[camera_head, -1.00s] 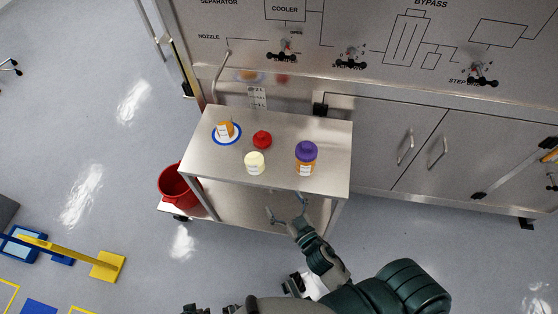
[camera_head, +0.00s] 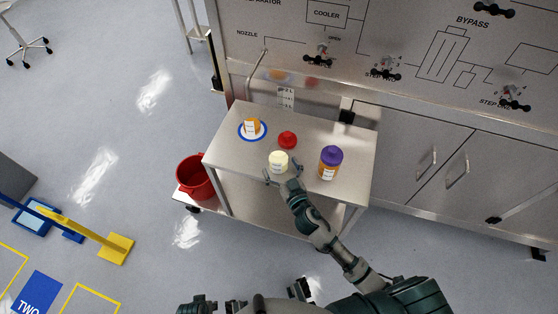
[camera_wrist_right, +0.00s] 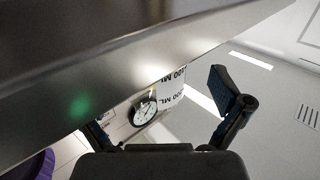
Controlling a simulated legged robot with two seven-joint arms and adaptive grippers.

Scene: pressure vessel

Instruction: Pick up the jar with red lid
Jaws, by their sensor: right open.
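The jar with red lid (camera_head: 288,140) stands on the metal cart, seen from above, behind a jar with a cream lid (camera_head: 278,163). My right gripper (camera_head: 282,173) is open at the cart's front edge, its fingers spread by the cream-lidded jar, short of the red lid. In the right wrist view both fingers of the right gripper (camera_wrist_right: 168,115) are spread apart, with a white label reading "100 ML" (camera_wrist_right: 172,88) beyond them. I cannot tell which jar bears this label. My left gripper is not clearly seen.
A purple-lidded jar (camera_head: 330,163) stands to the right on the cart top (camera_head: 228,157). A red bucket (camera_head: 195,177) is left of the cart. A metal panel (camera_head: 420,60) stands behind.

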